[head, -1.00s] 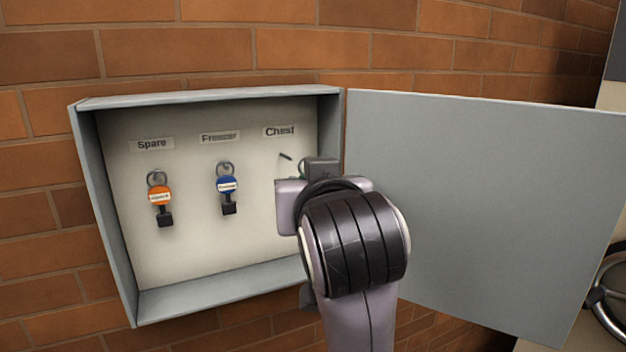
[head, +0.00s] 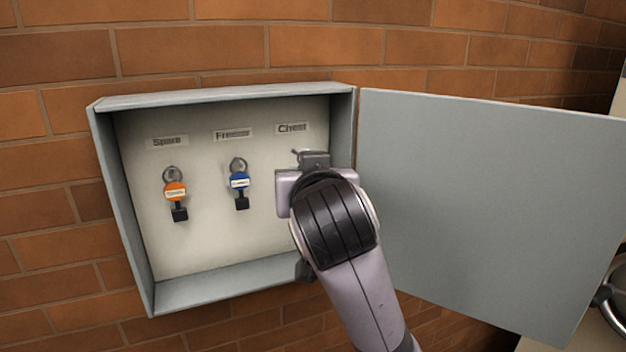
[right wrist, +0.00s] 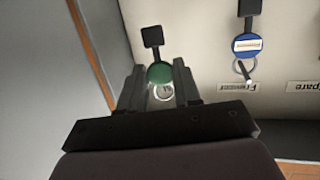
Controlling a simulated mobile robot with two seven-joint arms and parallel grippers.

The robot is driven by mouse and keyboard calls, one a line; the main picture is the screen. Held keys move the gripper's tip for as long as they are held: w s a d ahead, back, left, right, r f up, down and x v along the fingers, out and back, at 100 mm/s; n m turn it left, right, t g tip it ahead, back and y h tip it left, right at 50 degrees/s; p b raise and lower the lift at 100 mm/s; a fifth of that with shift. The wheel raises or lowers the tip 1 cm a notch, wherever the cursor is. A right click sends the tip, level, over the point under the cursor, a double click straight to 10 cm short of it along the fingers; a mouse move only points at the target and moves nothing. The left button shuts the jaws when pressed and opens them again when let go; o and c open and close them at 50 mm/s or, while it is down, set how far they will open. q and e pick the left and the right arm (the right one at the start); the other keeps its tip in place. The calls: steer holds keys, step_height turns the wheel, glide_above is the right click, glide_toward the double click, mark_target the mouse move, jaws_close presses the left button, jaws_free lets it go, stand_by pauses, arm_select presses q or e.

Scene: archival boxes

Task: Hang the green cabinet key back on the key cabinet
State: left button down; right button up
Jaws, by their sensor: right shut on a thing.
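The open grey key cabinet (head: 215,290) hangs on the brick wall. Its back panel has labels Spare, Freezer and Chest (head: 292,128). Under Chest, a bare hook tip (head: 297,153) shows just beside my right gripper (head: 314,160). In the right wrist view my right gripper (right wrist: 158,76) is shut on the green key (right wrist: 159,73), with its ring (right wrist: 162,92) towards the palm and its black end (right wrist: 152,37) beyond the fingertips. The head view hides the green key behind the gripper. Whether the ring touches the hook cannot be told. My left gripper is out of view.
An orange-tagged key (head: 175,192) hangs under Spare and a blue-tagged key (head: 239,181) under Freezer, just left of my gripper. The open cabinet door (head: 480,210) stands to the right of my arm. The panel below the keys is clear.

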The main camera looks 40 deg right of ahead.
steer(key=shift+w+d, duration=0.2)
steer(key=shift+w, duration=0.45)
steer(key=shift+w+d, duration=0.15)
steer(key=shift+w, duration=0.45)
steer(key=shift+w+d+f, duration=0.1)
steer(key=shift+w+f, duration=0.35)
steer(key=shift+w, duration=0.1)
steer(key=o, duration=1)
